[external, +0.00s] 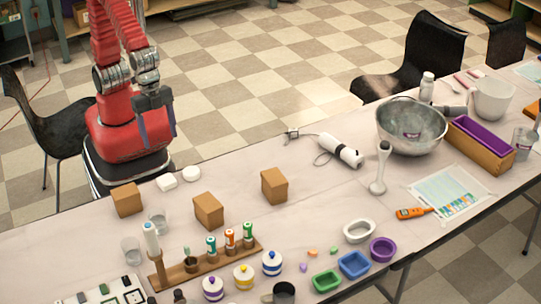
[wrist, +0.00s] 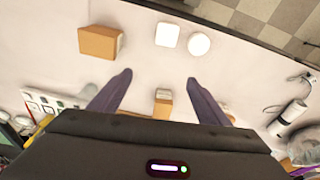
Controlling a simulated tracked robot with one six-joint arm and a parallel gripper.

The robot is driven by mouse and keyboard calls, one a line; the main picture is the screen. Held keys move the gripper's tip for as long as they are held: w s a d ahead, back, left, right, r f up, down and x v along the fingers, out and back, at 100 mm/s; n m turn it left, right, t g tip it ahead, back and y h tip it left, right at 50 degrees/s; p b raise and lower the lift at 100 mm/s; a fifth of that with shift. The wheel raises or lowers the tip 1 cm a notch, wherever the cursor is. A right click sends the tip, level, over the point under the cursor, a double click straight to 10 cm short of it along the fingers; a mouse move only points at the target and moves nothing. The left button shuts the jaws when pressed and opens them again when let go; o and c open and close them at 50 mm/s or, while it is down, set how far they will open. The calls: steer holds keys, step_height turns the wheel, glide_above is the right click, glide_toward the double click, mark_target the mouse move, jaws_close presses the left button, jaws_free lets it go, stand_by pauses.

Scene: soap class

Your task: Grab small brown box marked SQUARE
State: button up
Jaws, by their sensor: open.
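Three small brown boxes stand on the table in the external view: a left one (external: 126,200), a middle one (external: 208,210) and a right one (external: 274,186). I cannot read a SQUARE mark on any of them. My gripper (external: 157,125) is open and empty, pointing down above the table's far edge, apart from all the boxes. In the wrist view, one box (wrist: 98,42) lies beyond the left fingertip. Another box (wrist: 163,103) shows between the fingers of my gripper (wrist: 158,77), partly cut off by the gripper body.
Two white soaps, one squarish (external: 166,182) and one round (external: 191,174), lie near the left boxes. Clear cups (external: 131,250) and a wooden rack (external: 205,262) with bottles stand in front. A white hand blender body (external: 340,150) and steel bowl (external: 411,127) are to the right.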

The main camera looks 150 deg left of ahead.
steer(key=w+a+f, duration=0.4)
steer(key=w+f, duration=0.4)
steer(key=w, duration=0.3)
steer(key=t, duration=0.2)
glide_toward(207, 201)
steer(key=shift+w+d+f, duration=0.1)
steer(key=shift+w+f, duration=0.05)
steer(key=shift+f, duration=0.1)
steer(key=shift+f, duration=0.1)
steer(key=shift+x, duration=4.25)
steer(key=shift+w, duration=0.1)
steer(key=shift+x, duration=2.55)
steer(key=shift+w, duration=0.15)
steer(key=shift+c, duration=0.6)
